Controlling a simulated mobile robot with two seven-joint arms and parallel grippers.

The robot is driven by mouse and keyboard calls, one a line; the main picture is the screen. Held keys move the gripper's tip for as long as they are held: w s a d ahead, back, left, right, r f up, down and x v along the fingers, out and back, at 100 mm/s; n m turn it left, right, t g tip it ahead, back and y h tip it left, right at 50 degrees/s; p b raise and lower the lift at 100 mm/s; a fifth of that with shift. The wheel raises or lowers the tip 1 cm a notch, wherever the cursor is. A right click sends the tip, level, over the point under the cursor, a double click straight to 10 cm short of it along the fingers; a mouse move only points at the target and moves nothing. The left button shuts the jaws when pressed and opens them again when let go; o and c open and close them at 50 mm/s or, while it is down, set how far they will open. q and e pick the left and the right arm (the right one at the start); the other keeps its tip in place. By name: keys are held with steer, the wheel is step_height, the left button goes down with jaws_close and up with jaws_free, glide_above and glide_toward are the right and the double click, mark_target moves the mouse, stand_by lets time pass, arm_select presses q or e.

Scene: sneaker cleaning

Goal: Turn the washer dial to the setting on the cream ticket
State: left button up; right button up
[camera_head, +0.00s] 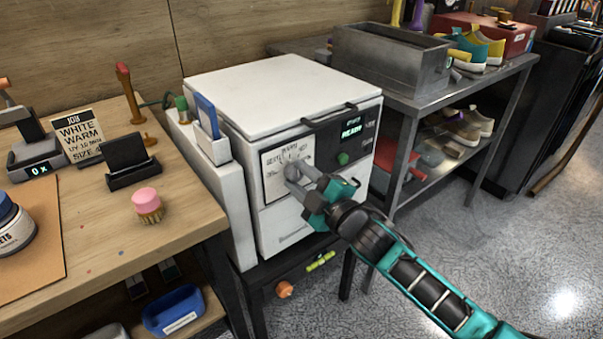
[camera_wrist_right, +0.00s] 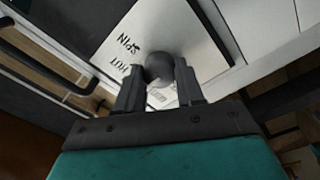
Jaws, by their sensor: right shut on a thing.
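The white washer (camera_head: 283,90) stands between the wooden bench and the steel table. Its dial plate (camera_head: 275,180) on the front carries printed settings; "SPIN" and "HOT" read in the right wrist view (camera_wrist_right: 115,40). My right gripper (camera_head: 296,176) is at the plate, shut on the grey dial knob (camera_wrist_right: 159,67). The knob's pointer is hidden, so I cannot tell its setting. The cream ticket (camera_head: 77,134) stands on the bench and reads "JOB WHITE WARM", with smaller lines below. My left gripper is not in view.
A green button (camera_head: 343,158) and a display reading "READY" (camera_head: 351,130) sit right of the dial, below a dark lid handle (camera_head: 341,114). A pink brush (camera_head: 147,204) lies on the bench. The steel table (camera_head: 420,97) is close on the right. Open floor lies in front.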

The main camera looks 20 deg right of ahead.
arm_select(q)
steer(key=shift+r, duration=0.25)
arm_select(e)
steer(key=shift+m, duration=0.4)
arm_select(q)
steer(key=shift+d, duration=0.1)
arm_select(e)
steer(key=o, duration=1)
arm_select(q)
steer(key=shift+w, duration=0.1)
arm_select(e)
steer(key=shift+o, duration=0.2)
arm_select(q)
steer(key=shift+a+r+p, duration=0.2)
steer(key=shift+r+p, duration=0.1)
steer(key=shift+p, duration=0.4)
arm_select(e)
steer(key=v, duration=1.3)
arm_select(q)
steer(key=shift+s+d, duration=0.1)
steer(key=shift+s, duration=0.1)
arm_select(e)
steer(key=shift+a, duration=0.1)
